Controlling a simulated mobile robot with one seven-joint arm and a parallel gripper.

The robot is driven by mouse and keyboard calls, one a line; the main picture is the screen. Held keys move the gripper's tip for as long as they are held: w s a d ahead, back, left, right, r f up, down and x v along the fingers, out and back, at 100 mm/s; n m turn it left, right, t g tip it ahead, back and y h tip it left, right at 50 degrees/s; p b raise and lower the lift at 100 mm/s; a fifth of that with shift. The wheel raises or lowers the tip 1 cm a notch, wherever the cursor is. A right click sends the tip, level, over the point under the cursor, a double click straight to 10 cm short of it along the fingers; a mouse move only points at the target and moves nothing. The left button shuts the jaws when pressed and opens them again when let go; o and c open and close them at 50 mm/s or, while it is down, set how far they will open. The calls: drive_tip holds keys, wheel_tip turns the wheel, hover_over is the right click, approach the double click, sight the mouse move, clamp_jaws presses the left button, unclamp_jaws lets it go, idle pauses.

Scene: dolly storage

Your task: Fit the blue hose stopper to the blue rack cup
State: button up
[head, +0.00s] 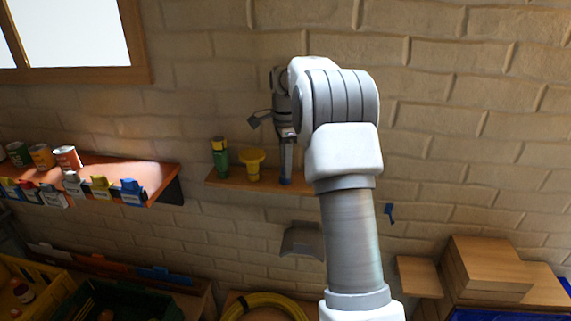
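My gripper (287,160) points down at the right part of the small wooden wall shelf. On the front edge of the orange shelf at left is a row of coloured, labelled pieces. The blue one (132,190) at the right end may be the blue rack cup. My gripper is well to the right of it.
A green bottle (220,157) and a yellow funnel (252,165) stand on the wooden shelf (236,184), left of my gripper. Several cans stand on the orange shelf (110,168). A blue hook (390,214) is on the wall. Crates and a coiled yellow hose (262,300) lie below.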

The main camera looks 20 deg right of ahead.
drive_tip(key=shift+o, duration=0.6)
wheel_tip(320, 180, up, 18)
drive_tip(key=p, duration=0.2)
drive_tip(key=shift+f, duration=0.25)
